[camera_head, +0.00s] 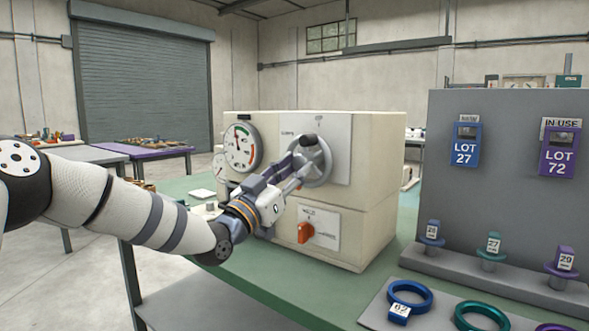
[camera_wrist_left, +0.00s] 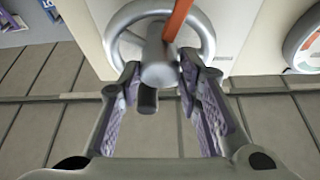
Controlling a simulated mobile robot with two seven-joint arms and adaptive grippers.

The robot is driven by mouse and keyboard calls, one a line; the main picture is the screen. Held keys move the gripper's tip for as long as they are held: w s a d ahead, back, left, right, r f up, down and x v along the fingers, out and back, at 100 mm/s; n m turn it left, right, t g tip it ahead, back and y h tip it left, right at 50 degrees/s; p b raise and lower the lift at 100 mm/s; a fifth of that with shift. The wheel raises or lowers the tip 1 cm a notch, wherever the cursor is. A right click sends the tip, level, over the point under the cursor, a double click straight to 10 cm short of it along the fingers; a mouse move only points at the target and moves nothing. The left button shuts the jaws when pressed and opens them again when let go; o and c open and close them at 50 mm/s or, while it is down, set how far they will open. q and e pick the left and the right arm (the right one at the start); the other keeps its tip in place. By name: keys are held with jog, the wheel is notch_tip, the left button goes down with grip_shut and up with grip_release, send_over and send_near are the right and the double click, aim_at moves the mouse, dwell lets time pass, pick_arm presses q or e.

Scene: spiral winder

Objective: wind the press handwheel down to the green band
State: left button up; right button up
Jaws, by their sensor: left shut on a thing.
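The press is a cream box (camera_head: 378,150) on the green table. Its grey handwheel (camera_head: 325,165) is on the front panel and also shows at the top of the left wrist view (camera_wrist_left: 208,38). My left gripper (camera_head: 300,165) is at the wheel. In the wrist view its fingers (camera_wrist_left: 160,80) flank the grey, dark-ended handle (camera_wrist_left: 158,72) and are shut on it; the exact contact is partly hidden. The round gauge (camera_head: 241,146), left of the wheel, has green and red bands; its needle is too small to read surely. My right gripper is not in view.
An orange lever (camera_head: 305,232) sits on a plate below the wheel, close to my left wrist. A grey board (camera_head: 500,130) with lot tags stands at the right, with blue and green rings (camera_head: 481,316) on a tray before it. Tables stand behind at the left.

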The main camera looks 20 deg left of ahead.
pick_arm(q)
jog(key=shift+m+g+h, duration=0.3)
jog(key=shift+m+h, duration=0.3)
jog(key=shift+m, duration=0.4)
jog(key=shift+a+m, duration=0.1)
jog(key=shift+m, duration=0.2)
jog(key=o, duration=1.1)
jog(key=shift+o, duration=0.2)
jog(key=shift+s, duration=0.1)
jog(key=v, duration=1.2)
